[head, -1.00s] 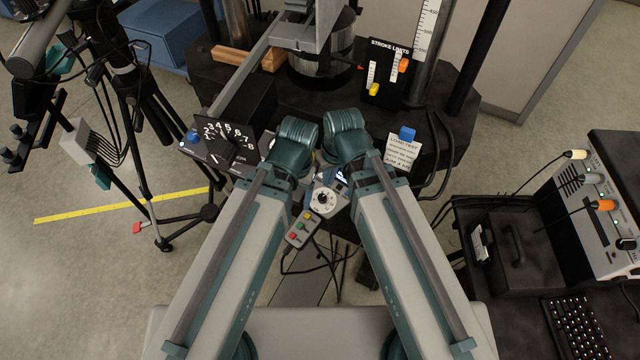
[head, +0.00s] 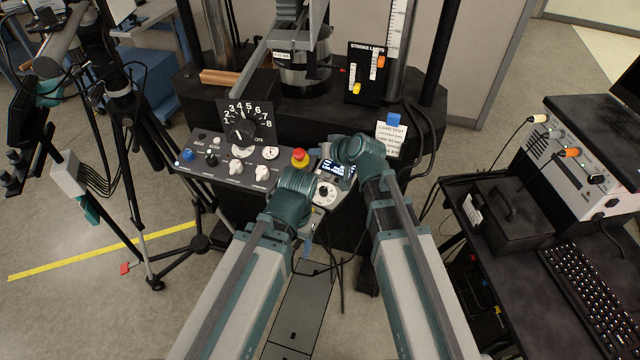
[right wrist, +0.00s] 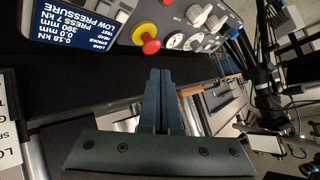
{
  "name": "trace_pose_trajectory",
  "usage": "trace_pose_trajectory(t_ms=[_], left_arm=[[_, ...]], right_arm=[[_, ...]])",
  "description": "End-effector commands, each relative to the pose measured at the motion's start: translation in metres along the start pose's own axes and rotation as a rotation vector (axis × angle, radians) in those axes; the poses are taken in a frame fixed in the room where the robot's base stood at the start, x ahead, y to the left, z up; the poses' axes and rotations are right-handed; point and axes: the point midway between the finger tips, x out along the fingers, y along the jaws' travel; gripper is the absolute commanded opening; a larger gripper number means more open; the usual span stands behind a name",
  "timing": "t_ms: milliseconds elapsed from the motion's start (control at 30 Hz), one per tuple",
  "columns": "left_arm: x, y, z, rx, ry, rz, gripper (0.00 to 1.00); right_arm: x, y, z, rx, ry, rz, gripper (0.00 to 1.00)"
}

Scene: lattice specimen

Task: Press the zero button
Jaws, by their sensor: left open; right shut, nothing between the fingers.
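The blue-lit readout (head: 335,169) on the test machine shows between my two wrists in the head view. In the right wrist view its screen (right wrist: 85,22) shows load and pressure lines and "LOW PRESSURE". I cannot make out a button marked zero. A white round dial (head: 325,194) sits below the readout. My right gripper (right wrist: 165,75) is shut and empty, its fingers pointing over a dark surface, apart from the panel. In the head view its wrist is right of the readout. My left gripper (head: 294,188) is open, left of the dial; its wrist largely hides its fingers.
A grey control panel (head: 222,170) with knobs and a red mushroom button (head: 300,157) stands left of the readout. A numbered black dial plate (head: 246,122) rises behind it. A load test card (head: 391,138) is close to my right wrist. Cables hang below.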

Motion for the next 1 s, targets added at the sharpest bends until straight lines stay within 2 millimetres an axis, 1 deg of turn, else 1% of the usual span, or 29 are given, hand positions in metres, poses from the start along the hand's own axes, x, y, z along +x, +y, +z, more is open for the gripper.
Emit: trace_pose_trajectory(t_ms=[100,367,567,767,1000], left_arm=[[0.001,0.000,0.000,0.000,0.000,0.000,0.74],[0.001,0.000,0.000,0.000,0.000,0.000,0.74],[0.006,0.001,0.000,0.000,0.000,0.000,0.74],[0.023,0.002,-0.001,0.000,0.000,0.000,0.74],[0.054,0.005,-0.003,0.000,0.000,0.000,0.74]], right_arm=[[0.001,0.001,-0.003,0.005,0.012,-0.002,0.00],[0.000,0.001,-0.003,0.004,0.011,-0.002,0.00],[0.004,0.004,0.001,0.004,0.010,-0.001,0.00],[0.017,0.012,0.010,0.004,0.010,-0.001,0.00],[0.039,0.028,0.026,0.004,0.010,-0.001,0.00]])
